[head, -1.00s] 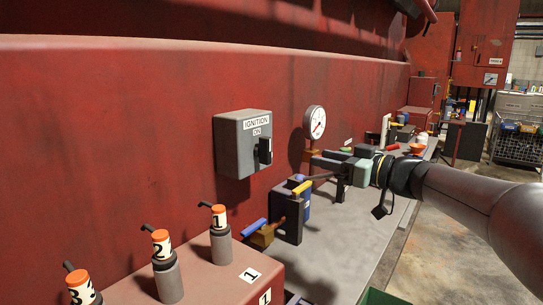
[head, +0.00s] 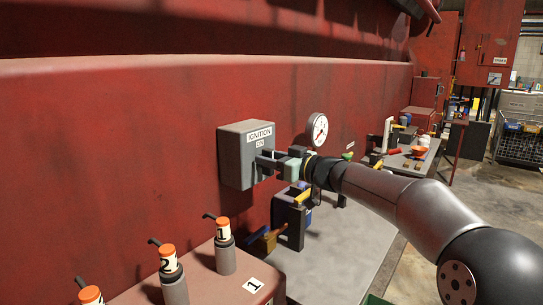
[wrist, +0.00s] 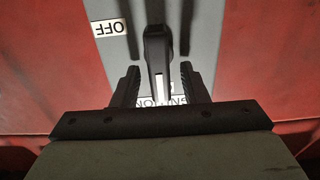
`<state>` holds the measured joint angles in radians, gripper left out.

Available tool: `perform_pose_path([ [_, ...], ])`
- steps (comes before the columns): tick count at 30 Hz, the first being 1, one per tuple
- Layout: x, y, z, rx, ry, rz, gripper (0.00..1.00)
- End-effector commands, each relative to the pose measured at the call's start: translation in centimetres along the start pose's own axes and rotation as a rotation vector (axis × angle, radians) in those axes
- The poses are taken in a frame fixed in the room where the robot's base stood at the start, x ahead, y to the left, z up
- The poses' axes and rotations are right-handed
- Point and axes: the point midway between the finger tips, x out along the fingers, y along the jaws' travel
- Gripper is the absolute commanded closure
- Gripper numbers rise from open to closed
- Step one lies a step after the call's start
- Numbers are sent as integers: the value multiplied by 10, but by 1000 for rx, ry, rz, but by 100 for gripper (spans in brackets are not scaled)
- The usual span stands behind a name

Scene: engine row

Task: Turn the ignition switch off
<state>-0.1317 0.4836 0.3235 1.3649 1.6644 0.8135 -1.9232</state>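The ignition switch is a grey box (head: 233,158) on the red engine wall, with "IGNITION" and "ON" labels on its face in the head view. Its black lever (wrist: 158,50) has a white stripe and shows in the wrist view, where an upside-down "OFF" label (wrist: 110,28) lies to its left. My gripper (wrist: 160,75) is open, with one finger on each side of the lever and a visible gap to each. In the head view my gripper (head: 267,161) is at the box's face and hides the lever. The "IGNITION" label is partly hidden behind the gripper in the wrist view.
A round gauge (head: 317,129) stands just right of the box. Blue- and yellow-handled valves (head: 290,215) sit below my arm. Several numbered orange-topped plugs (head: 224,245) stand on the red block at lower left. A grey bench (head: 345,255) runs along the wall.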

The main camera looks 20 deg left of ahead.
Motion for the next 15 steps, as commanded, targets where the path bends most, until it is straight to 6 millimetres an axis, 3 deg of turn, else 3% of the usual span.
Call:
perform_pose_path([
  [7,1,0,0,0,0,0,60],
  [12,1,0,0,0,0,0,100],
  [15,1,0,0,1,0,0,100],
])
